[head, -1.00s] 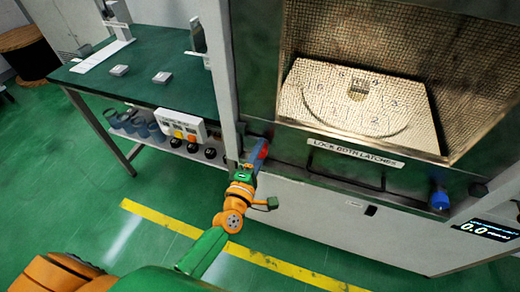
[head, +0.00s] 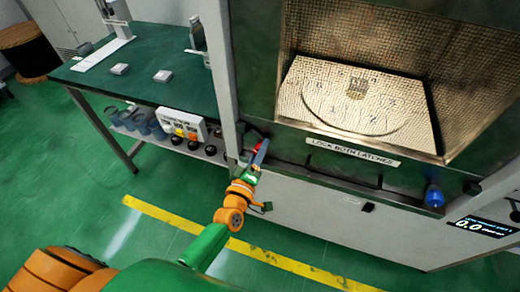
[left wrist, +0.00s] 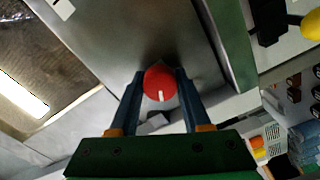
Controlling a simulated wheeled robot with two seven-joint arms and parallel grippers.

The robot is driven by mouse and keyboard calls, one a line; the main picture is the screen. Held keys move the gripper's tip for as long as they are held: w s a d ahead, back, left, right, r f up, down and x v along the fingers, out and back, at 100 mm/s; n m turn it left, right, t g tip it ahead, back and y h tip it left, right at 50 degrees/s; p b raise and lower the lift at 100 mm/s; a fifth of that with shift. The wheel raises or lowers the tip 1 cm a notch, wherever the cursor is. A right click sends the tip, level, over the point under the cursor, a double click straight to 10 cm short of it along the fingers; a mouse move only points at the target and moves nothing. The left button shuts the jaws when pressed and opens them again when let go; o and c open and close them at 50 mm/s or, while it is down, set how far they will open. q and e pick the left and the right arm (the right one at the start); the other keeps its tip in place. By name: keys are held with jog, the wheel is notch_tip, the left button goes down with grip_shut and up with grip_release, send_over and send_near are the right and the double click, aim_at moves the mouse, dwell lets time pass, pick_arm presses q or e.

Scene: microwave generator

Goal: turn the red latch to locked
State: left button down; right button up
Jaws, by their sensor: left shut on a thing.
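The red latch (left wrist: 160,83) is a round red knob with a white line mark on its face. In the left wrist view the mark points down, toward the gripper's base. My left gripper (left wrist: 161,78) is shut on the knob, with one blue-grey finger on each side. In the head view the red latch (head: 257,147) shows only as a small patch at the left end of the machine's front ledge, partly hidden by my left gripper (head: 259,155). My right gripper is not in view.
A blue knob (head: 434,196) stands at the ledge's right end. A label (head: 352,152) reads "LOCK BOTH LATCHES". A display (head: 483,226) shows 0.0. A green-topped bench (head: 150,70) stands left, with a labelled box (head: 184,124) on its lower shelf. The floor in front is clear.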

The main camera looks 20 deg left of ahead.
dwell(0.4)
pick_arm(q)
jog(key=shift+c, duration=1.8)
grip_release()
jog(key=shift+w+a, duration=0.1)
